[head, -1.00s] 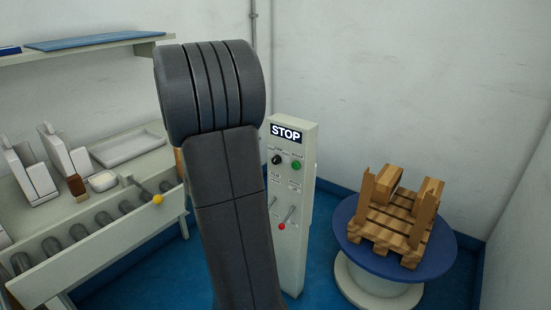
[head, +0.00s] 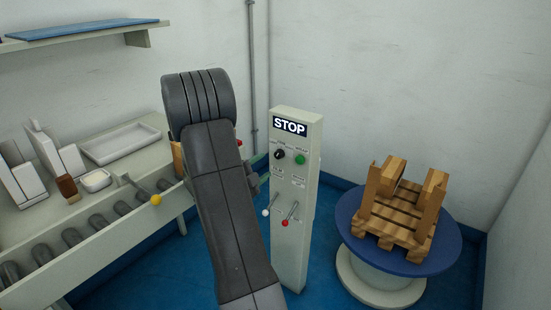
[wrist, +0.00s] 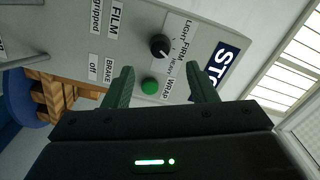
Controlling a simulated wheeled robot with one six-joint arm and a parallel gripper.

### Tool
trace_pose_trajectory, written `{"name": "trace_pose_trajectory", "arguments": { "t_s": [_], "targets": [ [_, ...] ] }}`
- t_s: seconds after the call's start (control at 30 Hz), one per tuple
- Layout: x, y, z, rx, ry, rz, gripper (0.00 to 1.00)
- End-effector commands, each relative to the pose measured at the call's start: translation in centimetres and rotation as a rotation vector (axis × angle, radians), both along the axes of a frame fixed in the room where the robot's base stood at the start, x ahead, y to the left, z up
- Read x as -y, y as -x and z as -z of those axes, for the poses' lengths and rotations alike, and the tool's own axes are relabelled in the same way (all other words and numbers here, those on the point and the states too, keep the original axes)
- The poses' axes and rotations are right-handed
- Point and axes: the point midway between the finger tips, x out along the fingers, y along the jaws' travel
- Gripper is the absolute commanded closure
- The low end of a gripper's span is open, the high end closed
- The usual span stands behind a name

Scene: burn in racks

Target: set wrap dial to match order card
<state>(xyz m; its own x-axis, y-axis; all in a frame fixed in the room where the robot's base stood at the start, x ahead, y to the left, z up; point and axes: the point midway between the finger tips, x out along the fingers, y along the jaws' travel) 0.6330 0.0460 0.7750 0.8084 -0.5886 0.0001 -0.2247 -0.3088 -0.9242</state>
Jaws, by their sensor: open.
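A pale control post (head: 290,250) with a STOP sign stands right of my arm in the head view. Its black dial (head: 279,154) sits beside a green button (head: 300,160). The dial's exact setting is too small to read surely. My gripper (wrist: 161,73) is open and empty, its fingers either side of the button in the picture, with the dial beyond. No order card can be made out.
Two levers, one white-tipped (head: 266,212) and one red-tipped (head: 285,222), stick out below the dial. A wooden pallet (head: 400,215) stands on a blue turntable (head: 350,235) at right. A roller bench (head: 95,240) with a yellow-knobbed lever (head: 156,199) is at left.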

Motion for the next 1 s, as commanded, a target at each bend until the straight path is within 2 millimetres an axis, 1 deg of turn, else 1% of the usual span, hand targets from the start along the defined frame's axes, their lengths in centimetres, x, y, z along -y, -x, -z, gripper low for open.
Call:
{"name": "trace_pose_trajectory", "arguments": {
  "t_s": [0.03,0.1,0.2,0.33,0.53,0.8,0.87,1.0],
  "targets": [
    [0.8,-1.0,0.1,0.002,-0.001,0.005,0.48],
    [1.8,-2.2,0.1,0.001,0.0,0.004,0.48],
    [2.8,-3.7,0.1,0.001,0.0,0.004,0.48],
    [3.8,-5.2,0.0,0.001,0.0,0.002,0.48],
    [4.6,-6.3,0.0,-0.001,-0.001,0.0,0.48],
    [4.6,-6.4,0.0,0.0,0.0,-0.001,0.48],
    [4.6,-6.4,0.0,0.0,0.0,-0.001,0.58],
    [4.6,-6.4,0.0,0.0,0.0,-0.001,0.85]
  ]
}}
